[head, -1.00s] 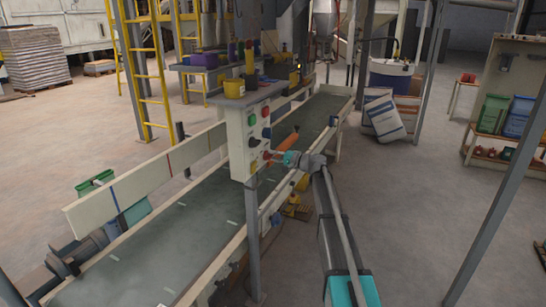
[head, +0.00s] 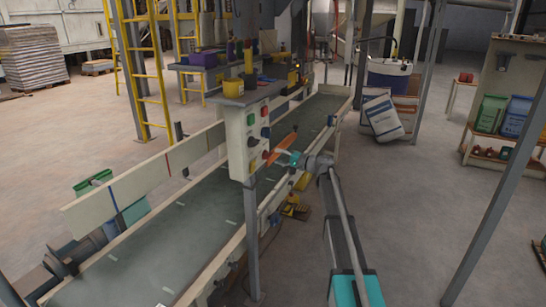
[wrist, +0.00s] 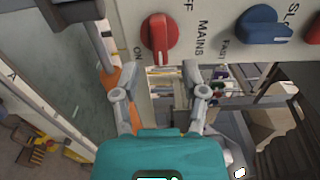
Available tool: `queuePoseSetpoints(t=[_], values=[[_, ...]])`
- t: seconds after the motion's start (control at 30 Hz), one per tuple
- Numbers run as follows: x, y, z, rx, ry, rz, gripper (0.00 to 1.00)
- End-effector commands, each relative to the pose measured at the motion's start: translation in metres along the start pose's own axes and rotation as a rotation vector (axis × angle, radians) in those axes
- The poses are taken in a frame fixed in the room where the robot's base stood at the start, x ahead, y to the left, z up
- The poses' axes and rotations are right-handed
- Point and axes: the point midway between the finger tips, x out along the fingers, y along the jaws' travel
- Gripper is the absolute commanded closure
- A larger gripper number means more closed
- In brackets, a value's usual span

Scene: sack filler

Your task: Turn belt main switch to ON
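The control panel (head: 238,140) stands on a post beside the conveyor belt. In the wrist view a red rotary knob (wrist: 159,38) sits on its pale face, with the labels MAINS, OFF and ON around it. The knob's bar runs roughly up and down in this picture, its lower end near ON; I cannot tell its exact setting. My gripper (wrist: 163,92) is open and empty, its two fingers apart below the knob and not touching it. In the head view my gripper (head: 296,158) is just right of the panel's lower part.
A blue knob (wrist: 262,25) labelled FAST and SLOW is beside the red one. An orange object (head: 286,143) lies behind my gripper near the belt (head: 180,232). A yellow tub (head: 233,87) stands on the panel top. Open floor (head: 400,220) is to the right.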

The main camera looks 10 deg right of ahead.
Motion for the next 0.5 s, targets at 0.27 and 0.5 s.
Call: queuePoseSetpoints(t=[0.27, 0.5], values=[[-0.046, 0.000, 0.000, 0.001, 0.002, 0.000, 0.44], [-0.073, 0.000, -0.001, 0.001, 0.001, -0.001, 0.44]])
